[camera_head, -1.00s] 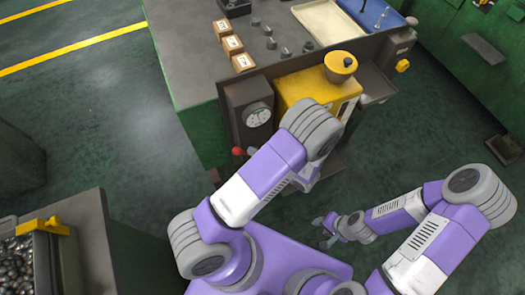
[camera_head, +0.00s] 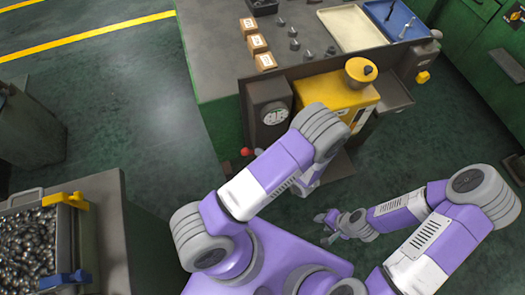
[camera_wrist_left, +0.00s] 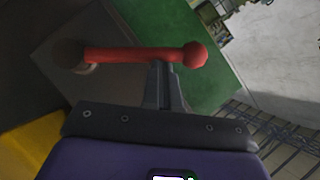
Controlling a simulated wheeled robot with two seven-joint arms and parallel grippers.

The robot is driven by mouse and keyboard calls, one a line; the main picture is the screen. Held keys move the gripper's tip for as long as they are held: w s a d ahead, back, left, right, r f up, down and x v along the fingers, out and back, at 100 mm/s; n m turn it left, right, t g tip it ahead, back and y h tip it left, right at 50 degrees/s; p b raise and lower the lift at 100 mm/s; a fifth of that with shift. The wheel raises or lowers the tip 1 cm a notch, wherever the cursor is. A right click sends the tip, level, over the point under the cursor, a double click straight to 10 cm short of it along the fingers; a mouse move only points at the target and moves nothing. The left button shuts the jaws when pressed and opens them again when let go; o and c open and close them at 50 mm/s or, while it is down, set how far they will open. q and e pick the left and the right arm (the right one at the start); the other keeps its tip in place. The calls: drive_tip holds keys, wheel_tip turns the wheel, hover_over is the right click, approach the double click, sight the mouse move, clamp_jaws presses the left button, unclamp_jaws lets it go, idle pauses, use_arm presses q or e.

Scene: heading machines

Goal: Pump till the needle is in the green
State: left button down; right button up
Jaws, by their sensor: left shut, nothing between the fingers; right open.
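The pressure gauge (camera_head: 275,113) has a pale round dial on a dark panel at the bench front; its needle is too small to read. The yellow pump body (camera_head: 335,92) stands beside it. The pump lever's red ball (camera_head: 246,151) shows below left of the gauge. In the left wrist view the red lever (camera_wrist_left: 135,55) lies across the picture. My left gripper (camera_wrist_left: 165,72) is shut and empty, its fingertips at the red bar; contact cannot be told. In the head view my left arm hides this gripper. My right gripper (camera_head: 326,224) is open and empty, low over the floor.
The green-sided bench (camera_head: 215,60) carries small boxes (camera_head: 257,43), metal parts, a cream tray (camera_head: 352,28) and a blue tray (camera_head: 395,18). A bin of metal pieces (camera_head: 35,245) stands at lower left. Floor is clear between.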

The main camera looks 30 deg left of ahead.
use_arm(q)
drive_tip(key=r+p+v, duration=0.1)
drive_tip(key=p+v, duration=0.1)
drive_tip(key=v, duration=0.4)
drive_tip(key=w+r+p+v, duration=0.1)
drive_tip(key=p+v, duration=0.1)
drive_tip(key=v, duration=0.4)
drive_tip(key=shift+r+p, duration=0.35)
drive_tip(key=shift+r, duration=0.1)
drive_tip(key=c, duration=1.8)
unclamp_jaws()
drive_tip(key=shift+c, duration=0.2)
